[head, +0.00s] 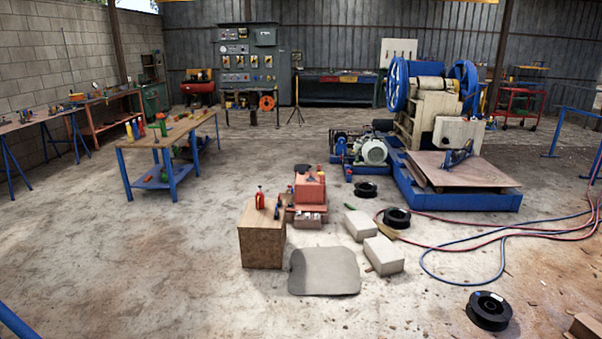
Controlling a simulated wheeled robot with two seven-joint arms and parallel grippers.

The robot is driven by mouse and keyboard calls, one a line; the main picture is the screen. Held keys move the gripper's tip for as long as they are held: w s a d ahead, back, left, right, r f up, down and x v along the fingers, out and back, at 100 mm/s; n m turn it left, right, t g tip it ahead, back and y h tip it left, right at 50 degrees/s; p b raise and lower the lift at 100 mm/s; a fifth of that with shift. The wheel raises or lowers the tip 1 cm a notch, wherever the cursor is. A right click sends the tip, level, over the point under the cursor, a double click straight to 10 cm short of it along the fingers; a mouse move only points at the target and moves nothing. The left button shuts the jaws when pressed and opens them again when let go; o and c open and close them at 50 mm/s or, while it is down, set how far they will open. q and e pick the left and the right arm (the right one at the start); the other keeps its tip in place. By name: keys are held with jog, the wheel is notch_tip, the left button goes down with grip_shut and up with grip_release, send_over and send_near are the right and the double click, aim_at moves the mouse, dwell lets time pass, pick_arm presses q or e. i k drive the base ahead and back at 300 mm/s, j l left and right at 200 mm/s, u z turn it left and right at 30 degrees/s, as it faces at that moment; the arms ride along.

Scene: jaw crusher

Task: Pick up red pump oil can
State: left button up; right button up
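A small red can (260,198) with a dark top stands upright on a wooden box (262,247) near the middle of the floor. It looks like the red pump oil can, but it is too small to make out a pump or spout. A small dark item (277,211) lies on the box to its right. Neither of my grippers is in view.
Right of the box are red equipment (309,188), pale blocks (384,255) and a grey mat (325,271). Black reels (489,310) and hoses (430,262) lie further right. A workbench (170,137) stands left behind. The floor left of the box is clear.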

aim_at(260, 198)
jog(key=i, duration=1.9)
jog(key=i+j, duration=0.15)
jog(key=i, duration=0.8)
jog(key=i+j+u, duration=0.1)
jog(key=i, duration=0.85)
jog(key=i+j+z, duration=0.2)
jog(key=i, duration=0.35)
jog(key=l, duration=0.05)
